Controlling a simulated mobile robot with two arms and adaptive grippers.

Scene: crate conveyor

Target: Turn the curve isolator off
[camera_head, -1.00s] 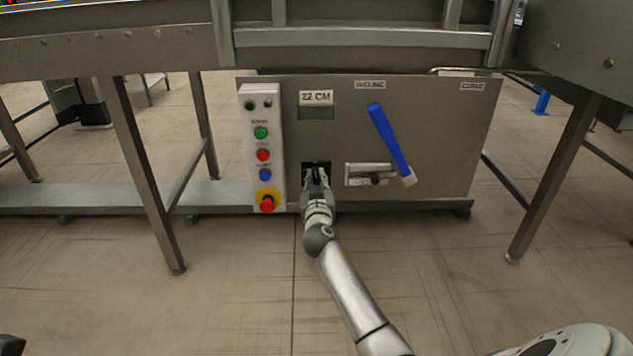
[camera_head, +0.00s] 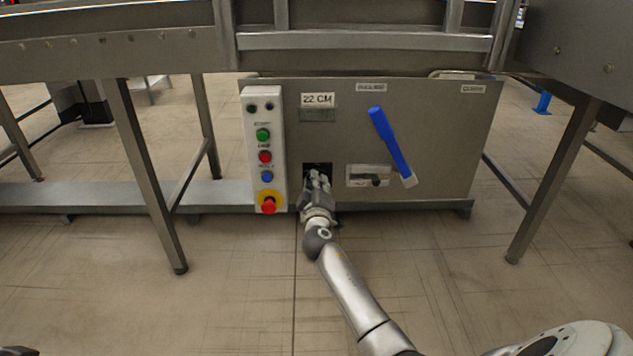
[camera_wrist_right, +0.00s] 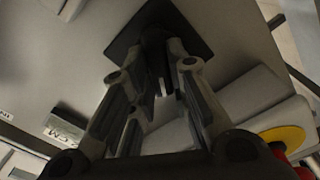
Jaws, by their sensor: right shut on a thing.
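The isolator is a small switch on a black square plate (camera_head: 317,168) in the lower part of the grey metal panel, just right of the button strip. My right gripper (camera_head: 316,176) reaches it from below and is shut on the isolator's knob. The right wrist view shows both fingers (camera_wrist_right: 163,80) at the black plate (camera_wrist_right: 178,27), which looks like a diamond there. The fingers hide most of the knob, so I cannot tell its setting. A small dark part, possibly my left gripper (camera_head: 18,351), shows at the lower left edge.
The white button strip (camera_head: 250,190) with a red emergency stop (camera_head: 268,206) stands close left of the gripper. A blue-handled lever (camera_head: 390,143) and a small latch plate (camera_head: 367,176) lie to the right. Conveyor legs (camera_head: 147,180) flank the panel; floor in front is open.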

